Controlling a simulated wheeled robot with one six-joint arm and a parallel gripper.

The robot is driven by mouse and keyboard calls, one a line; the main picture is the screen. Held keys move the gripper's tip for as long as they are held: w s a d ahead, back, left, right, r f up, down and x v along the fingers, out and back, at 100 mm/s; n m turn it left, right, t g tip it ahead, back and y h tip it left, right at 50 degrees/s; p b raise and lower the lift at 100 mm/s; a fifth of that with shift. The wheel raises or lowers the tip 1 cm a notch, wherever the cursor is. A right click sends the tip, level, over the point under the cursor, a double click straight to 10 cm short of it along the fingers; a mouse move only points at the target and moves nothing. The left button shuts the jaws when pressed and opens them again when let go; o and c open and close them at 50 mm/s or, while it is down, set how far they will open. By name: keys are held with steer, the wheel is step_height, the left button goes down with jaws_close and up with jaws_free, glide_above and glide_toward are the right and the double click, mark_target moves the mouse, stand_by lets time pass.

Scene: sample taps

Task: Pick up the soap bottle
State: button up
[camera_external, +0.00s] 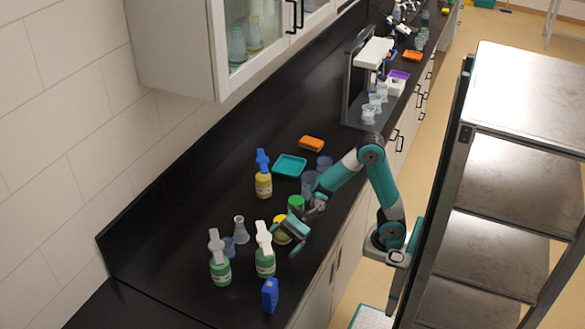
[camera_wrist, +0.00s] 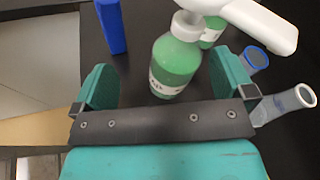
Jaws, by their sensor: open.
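Several bottles stand on the counter, and no readable label shows which is the soap bottle. The nearest is a green bottle (camera_external: 265,264) with a white nozzle top. In the wrist view this green bottle (camera_wrist: 174,66) stands upright between and beyond my two teal fingers. My gripper (camera_external: 285,240) is open and empty, just right of and above that bottle; it also shows in the wrist view (camera_wrist: 160,78). A similar green bottle (camera_external: 220,270) stands to the left, partly hidden behind the white nozzle in the wrist view (camera_wrist: 212,32). A yellow bottle (camera_external: 263,187) with a blue top stands farther back.
A blue container (camera_external: 270,295) stands close in front of the near green bottle. A clear flask (camera_external: 240,232) and blue-rimmed beaker (camera_external: 228,247) stand behind it. A yellow item (camera_external: 281,237) and green-capped item (camera_external: 296,203) are near my gripper. A teal tray (camera_external: 289,166) lies farther back.

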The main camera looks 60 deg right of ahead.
mark_target(258, 263)
steer(key=f+m+t+b, duration=0.1)
steer(key=w+f+m+t+y+b, duration=0.1)
steer(key=m+b, duration=0.1)
steer(key=w+f+m+t+b, duration=0.1)
steer(key=m+b, duration=0.1)
steer(key=shift+w+a+f+y, duration=0.1)
steer(key=shift+a+f+y, duration=0.1)
steer(key=shift+y, duration=0.2)
step_height(258, 263, down, 3)
steer(key=shift+r+b, duration=0.1)
steer(key=shift+b, duration=0.9)
steer(key=p+x, duration=0.1)
steer(key=x, duration=0.1)
steer(key=r+x, duration=0.1)
steer(key=x, duration=0.1)
steer(key=shift+a+p, duration=0.2)
steer(key=shift+p, duration=0.15)
steer(key=shift+w+a, duration=0.2)
steer(key=shift+a, duration=0.1)
steer(key=c, duration=1.1)
steer(key=shift+c, duration=1.3)
